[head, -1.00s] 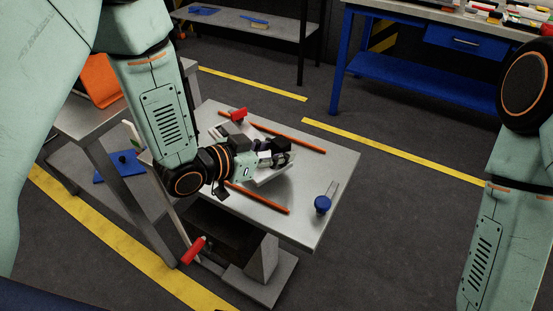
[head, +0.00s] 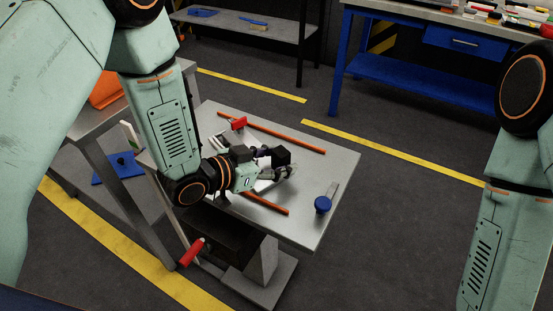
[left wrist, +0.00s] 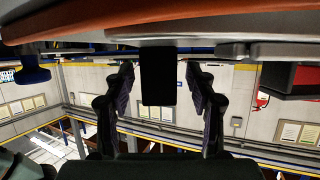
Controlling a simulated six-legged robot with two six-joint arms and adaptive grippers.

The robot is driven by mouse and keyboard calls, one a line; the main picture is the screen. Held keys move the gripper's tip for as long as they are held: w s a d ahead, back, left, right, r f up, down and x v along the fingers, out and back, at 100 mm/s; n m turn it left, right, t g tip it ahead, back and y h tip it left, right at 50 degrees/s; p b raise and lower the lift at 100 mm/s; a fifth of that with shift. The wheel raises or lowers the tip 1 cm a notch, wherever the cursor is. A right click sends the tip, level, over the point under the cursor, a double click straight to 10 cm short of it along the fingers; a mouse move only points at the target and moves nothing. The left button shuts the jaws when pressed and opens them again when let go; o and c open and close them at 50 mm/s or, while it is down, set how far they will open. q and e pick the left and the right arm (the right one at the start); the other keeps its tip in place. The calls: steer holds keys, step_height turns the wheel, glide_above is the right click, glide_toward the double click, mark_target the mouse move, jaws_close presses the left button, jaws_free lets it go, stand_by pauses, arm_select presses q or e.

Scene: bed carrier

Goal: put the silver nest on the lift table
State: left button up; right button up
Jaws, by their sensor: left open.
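The lift table (head: 310,218) has a grey metal top with orange rails along two sides. A pale silver piece, apparently the silver nest (head: 263,186), shows on this top, mostly hidden by my left gripper (head: 287,172). My left gripper is low over the table, around the middle of the top. In the left wrist view its two fingers (left wrist: 160,92) are apart, with a dark block between them in the picture. I cannot tell whether they touch the nest. My right arm shows at the right edge, but its gripper is out of view.
A red handle (head: 191,252) hangs below the front left. A grey side bench (head: 95,128) stands close on the left. The floor to the right is clear.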

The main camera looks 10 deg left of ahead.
arm_select(q)
steer(key=shift+r, duration=0.1)
steer(key=shift+a+r, duration=0.1)
steer(key=p+v, duration=0.1)
steer(key=v, duration=0.7)
steer(key=shift+p, duration=0.35)
steer(key=shift+p+v, duration=0.6)
steer(key=shift+v, duration=1.25)
